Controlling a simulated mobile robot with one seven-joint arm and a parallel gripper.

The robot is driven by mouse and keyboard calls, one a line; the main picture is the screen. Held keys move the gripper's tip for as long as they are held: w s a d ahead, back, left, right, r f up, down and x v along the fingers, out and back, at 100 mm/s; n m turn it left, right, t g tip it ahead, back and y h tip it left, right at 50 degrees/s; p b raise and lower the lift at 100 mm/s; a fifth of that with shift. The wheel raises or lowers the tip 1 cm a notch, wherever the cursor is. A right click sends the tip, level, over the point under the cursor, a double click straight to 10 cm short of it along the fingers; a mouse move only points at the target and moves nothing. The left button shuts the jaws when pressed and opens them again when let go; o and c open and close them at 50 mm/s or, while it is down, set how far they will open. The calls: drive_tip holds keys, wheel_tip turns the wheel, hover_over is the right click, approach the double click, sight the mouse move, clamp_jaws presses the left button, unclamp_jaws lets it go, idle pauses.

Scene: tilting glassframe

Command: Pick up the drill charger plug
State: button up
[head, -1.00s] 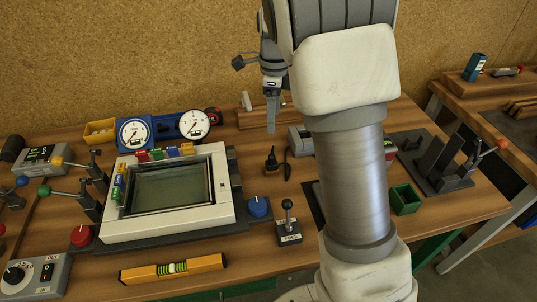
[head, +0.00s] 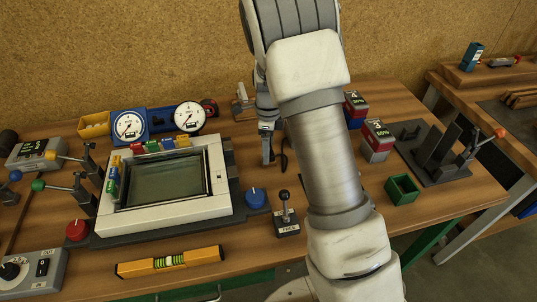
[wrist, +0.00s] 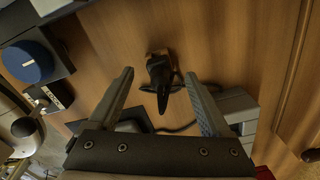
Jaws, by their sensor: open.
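The drill charger plug (wrist: 159,72) is small and black with a brown-orange part at its far end. In the wrist view it lies on the wooden bench, in the gap between my fingertips and slightly beyond them. My gripper (wrist: 159,80) is open, with one finger on each side of the plug's line and nothing held. In the head view my gripper (head: 267,162) points down over the bench and hides most of the plug. A dark cord (head: 284,156) curves just to its right.
A white-framed glass panel fixture (head: 168,230) with a blue knob (head: 255,197) is to the left. A black-knobbed lever switch (head: 287,228) stands in front.

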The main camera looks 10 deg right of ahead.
drive_tip(key=shift+f, duration=0.95)
clamp_jaws()
